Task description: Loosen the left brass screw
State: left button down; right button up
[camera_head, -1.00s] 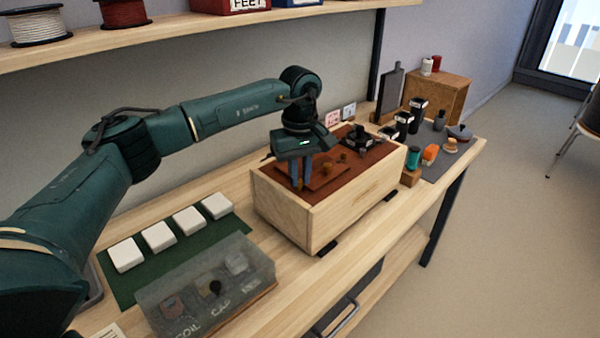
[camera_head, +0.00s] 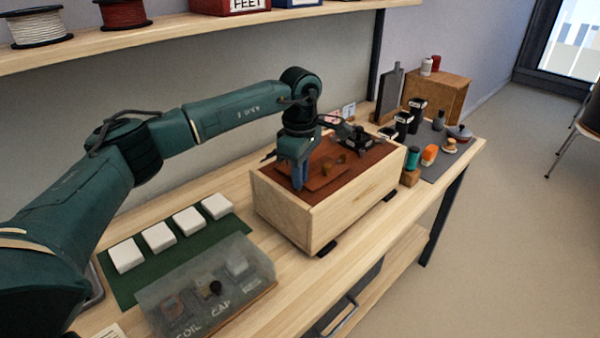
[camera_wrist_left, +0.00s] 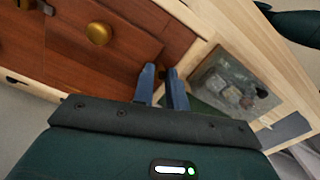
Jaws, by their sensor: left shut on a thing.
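The left brass screw is hidden at the fingertips of my left gripper (camera_head: 299,186), at the left end of the brown panel (camera_head: 328,176) on the wooden speaker box (camera_head: 335,220). The gripper points down and its blue fingers are shut on the screw; in the left wrist view the fingers (camera_wrist_left: 163,88) show with a narrow gap. Another brass screw (camera_wrist_left: 98,33) stands free on the panel in the left wrist view. It also shows in the head view (camera_head: 327,168), right of the gripper. My right gripper is not in view.
A clear-lidded parts box (camera_head: 205,285) and a green mat (camera_head: 110,270) with several white blocks lie left of the speaker box. A black part (camera_head: 352,137) sits on its top. Several small containers stand on a grey mat (camera_head: 440,160) at right.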

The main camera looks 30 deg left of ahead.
pick_arm(q)
jog(key=n, duration=0.3)
jog(key=shift+r+n, duration=0.1)
jog(key=shift+n, duration=0.3)
jog(key=n, duration=0.4)
jog(key=shift+w+n+p, duration=0.1)
jog(key=shift+n+p, duration=0.2)
jog(key=shift+p, duration=0.05)
jog(key=n, duration=0.6)
jog(key=shift+a+p, duration=0.1)
jog(key=shift+p, duration=0.25)
jog(key=n, duration=0.3)
jog(key=n+p, duration=0.1)
jog(key=n, duration=0.3)
jog(key=shift+n, duration=0.3)
jog(key=n, duration=0.2)
jog(key=shift+a+n+p, duration=0.1)
jog(key=shift+n+p, duration=0.2)
jog(key=shift+n, duration=0.9)
jog(key=shift+n+p, duration=0.3)
jog(key=shift+n, duration=0.3)
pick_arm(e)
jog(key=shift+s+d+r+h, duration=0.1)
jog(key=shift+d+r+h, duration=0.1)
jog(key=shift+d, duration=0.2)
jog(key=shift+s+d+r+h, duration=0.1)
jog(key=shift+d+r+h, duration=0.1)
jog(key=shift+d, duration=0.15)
